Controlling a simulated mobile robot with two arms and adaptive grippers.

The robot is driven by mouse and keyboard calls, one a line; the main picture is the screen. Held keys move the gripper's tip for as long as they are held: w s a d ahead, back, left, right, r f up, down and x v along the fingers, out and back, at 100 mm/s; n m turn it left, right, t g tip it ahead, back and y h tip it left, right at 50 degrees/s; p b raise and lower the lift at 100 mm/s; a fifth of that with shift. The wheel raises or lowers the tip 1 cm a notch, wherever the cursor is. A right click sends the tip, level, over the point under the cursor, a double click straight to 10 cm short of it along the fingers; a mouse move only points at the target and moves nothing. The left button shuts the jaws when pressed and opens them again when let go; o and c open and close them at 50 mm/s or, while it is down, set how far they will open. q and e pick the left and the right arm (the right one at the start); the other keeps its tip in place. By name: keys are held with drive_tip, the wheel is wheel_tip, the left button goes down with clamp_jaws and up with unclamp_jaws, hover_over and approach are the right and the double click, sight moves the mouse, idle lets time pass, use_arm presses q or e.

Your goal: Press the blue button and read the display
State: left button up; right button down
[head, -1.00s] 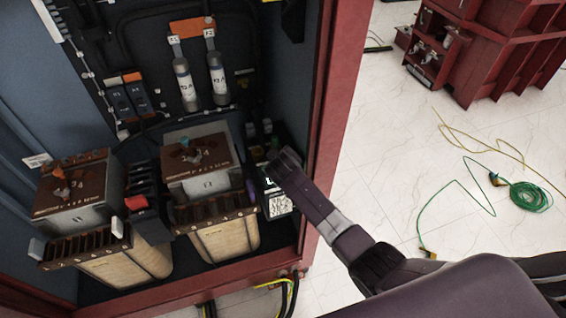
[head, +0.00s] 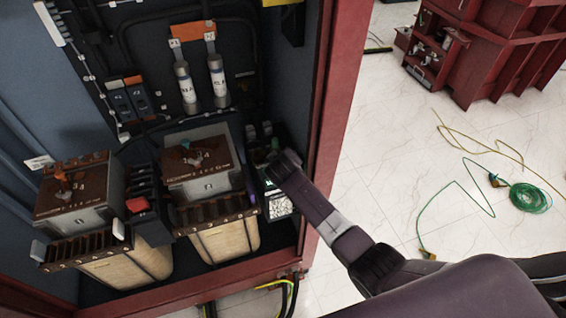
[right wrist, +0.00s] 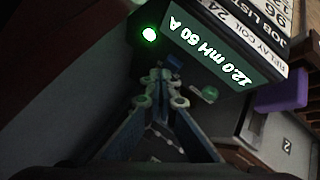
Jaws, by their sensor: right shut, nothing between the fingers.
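The relay box (head: 278,203) stands inside the cabinet, right of the two transformer blocks, and is partly hidden by my right arm. A green light (right wrist: 149,34) glows beside the text. A small blue part, likely the blue button (right wrist: 175,60), shows at the display's lower edge. My right gripper (right wrist: 160,82) is shut and empty, its tips close to the blue part; I cannot tell if they touch. My left gripper is not in view.
Two transformer blocks (head: 198,160) sit left of the relay box. A purple part (right wrist: 283,94) projects near the box in the wrist view. The red cabinet frame (head: 335,110) is close to my right arm. Cables (head: 528,197) lie on the floor at the right.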

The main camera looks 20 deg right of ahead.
drive_tip(key=shift+r, duration=0.35)
wheel_tip(320, 180, up, 5)
drive_tip(key=p, duration=0.5)
drive_tip(key=shift+r, duration=0.1)
idle(0.6)
